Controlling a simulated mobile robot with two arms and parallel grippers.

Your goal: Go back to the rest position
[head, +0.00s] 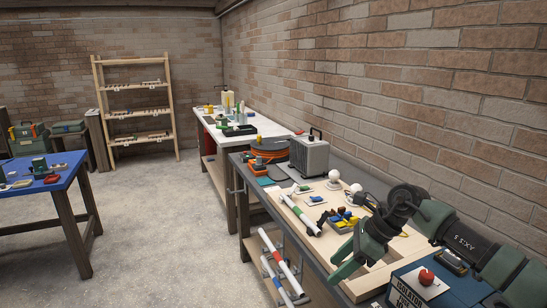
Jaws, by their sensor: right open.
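My right arm comes in from the lower right and bends down over the near workbench. My right gripper (348,264) is at the arm's end, above the wooden board on the bench, with its fingers pointing down and to the left. It is open, and I see nothing held in it. My left gripper is not in view.
The near bench (330,169) runs along the brick wall. It carries a wooden board (376,283) with small parts, a grey heater (309,157), an orange cable reel (270,147) and a blue isolator box (455,290). A blue table (55,186) stands left; the floor between is clear.

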